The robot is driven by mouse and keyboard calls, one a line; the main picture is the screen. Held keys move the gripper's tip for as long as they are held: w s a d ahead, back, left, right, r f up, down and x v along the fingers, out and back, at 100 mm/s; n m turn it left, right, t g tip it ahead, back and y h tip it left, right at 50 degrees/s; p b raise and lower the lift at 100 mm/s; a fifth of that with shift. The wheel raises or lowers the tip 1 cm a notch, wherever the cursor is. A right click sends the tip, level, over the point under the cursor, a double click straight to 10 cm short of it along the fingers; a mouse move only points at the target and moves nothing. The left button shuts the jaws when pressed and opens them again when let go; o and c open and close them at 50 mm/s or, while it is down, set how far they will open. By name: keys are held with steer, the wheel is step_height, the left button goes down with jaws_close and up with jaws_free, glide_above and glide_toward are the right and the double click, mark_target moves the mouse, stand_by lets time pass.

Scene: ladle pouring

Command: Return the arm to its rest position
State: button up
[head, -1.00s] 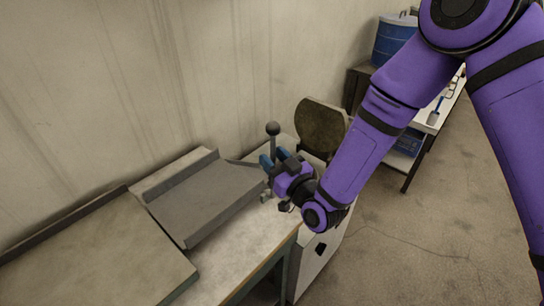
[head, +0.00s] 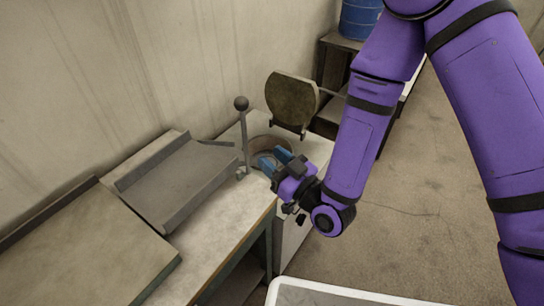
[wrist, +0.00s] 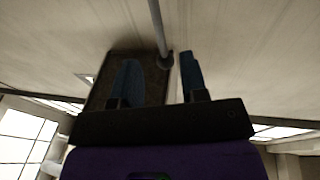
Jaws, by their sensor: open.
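My gripper (head: 275,161) is at the end of my purple arm in the head view, with its blue fingers near the round opening (head: 268,147) of the pot or furnace. The fingers are apart with nothing between them. In the wrist view the two blue fingers (wrist: 160,80) also stand apart and empty. A ladle handle with a dark ball on top (head: 241,104) rises upright to the left of the fingers. The raised round lid (head: 292,98) stands behind the opening.
A grey metal tray (head: 175,180) lies on the bench (head: 225,223) to the left. A blue drum (head: 360,18) stands on a dark cabinet at the back. A white-rimmed surface (head: 340,292) shows at the bottom edge. The floor at right is clear.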

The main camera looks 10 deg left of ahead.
steer(key=shift+w, duration=0.1)
steer(key=w+d+r+h, duration=0.5)
steer(key=w+d+r, duration=0.2)
steer(key=w+r, duration=0.15)
steer(key=w+d+r+m+h, duration=0.1)
steer(key=d+r+h, duration=0.25)
steer(key=d, duration=0.35)
steer(key=w+d+r+m+h, duration=0.1)
steer(key=d+r+m+h, duration=0.1)
steer(key=d+r, duration=0.35)
steer(key=s+d+r+m+g+h, duration=0.1)
steer(key=s+d+r+m+h, duration=0.1)
steer(key=s+d+r, duration=0.4)
steer(key=s+d+r+m+g+h, duration=0.1)
steer(key=s+d+m+g+h, duration=0.2)
steer(key=d, duration=0.5)
steer(key=s+d+r+m+g, duration=0.1)
steer(key=s+d, duration=0.2)
steer(key=s, duration=0.4)
steer(key=s+d+r+m, duration=0.2)
steer(key=s+d, duration=0.1)
steer(key=s, duration=0.5)
steer(key=shift+d+r+g+h, duration=0.25)
steer(key=shift+r+g+h, duration=0.05)
steer(key=shift+g+h, duration=0.15)
stand_by(1.7)
